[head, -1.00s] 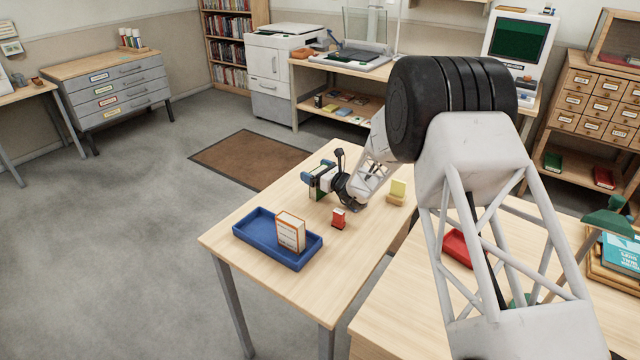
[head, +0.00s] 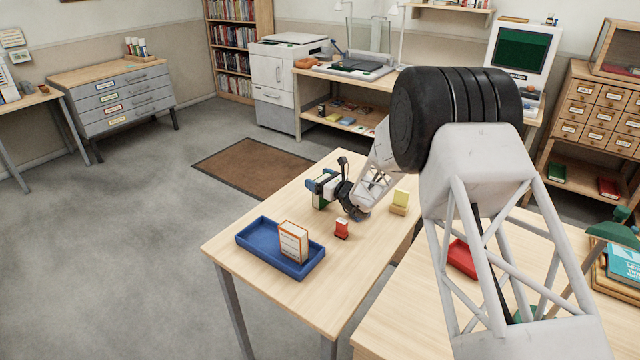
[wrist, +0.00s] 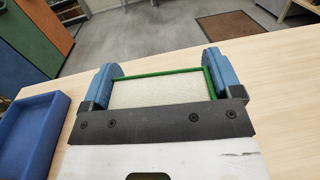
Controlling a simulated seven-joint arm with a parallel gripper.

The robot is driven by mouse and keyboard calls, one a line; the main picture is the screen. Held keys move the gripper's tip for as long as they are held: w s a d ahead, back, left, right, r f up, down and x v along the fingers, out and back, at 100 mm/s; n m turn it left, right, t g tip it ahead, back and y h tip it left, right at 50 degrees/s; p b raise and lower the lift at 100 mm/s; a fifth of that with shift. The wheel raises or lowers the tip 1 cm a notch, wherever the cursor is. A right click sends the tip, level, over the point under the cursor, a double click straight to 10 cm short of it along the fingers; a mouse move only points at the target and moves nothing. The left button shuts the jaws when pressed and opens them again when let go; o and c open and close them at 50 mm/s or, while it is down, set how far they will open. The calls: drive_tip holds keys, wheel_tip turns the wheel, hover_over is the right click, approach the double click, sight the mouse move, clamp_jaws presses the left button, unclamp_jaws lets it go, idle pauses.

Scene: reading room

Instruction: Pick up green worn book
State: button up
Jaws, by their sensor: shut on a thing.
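The green worn book (head: 321,193) is between the fingers of my gripper (head: 322,187) at the far part of the near wooden table. In the wrist view the book (wrist: 160,91) shows its pale page block edged by a green cover. The blue fingertips of my gripper (wrist: 163,73) press on its left and right sides. The gripper is shut on the book. The lower part of the book is hidden by the gripper, and I cannot tell whether it touches the table.
A blue tray (head: 255,247) holds an upright white and orange book (head: 293,241). It stands near the table's left edge; its side also shows in the wrist view (wrist: 30,128). A small red object (head: 341,229) and a yellow pad on a wooden block (head: 399,209) stand nearby.

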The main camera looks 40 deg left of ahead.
wheel_tip(320, 180, up, 18)
drive_tip(key=shift+f, duration=0.15)
idle(0.5)
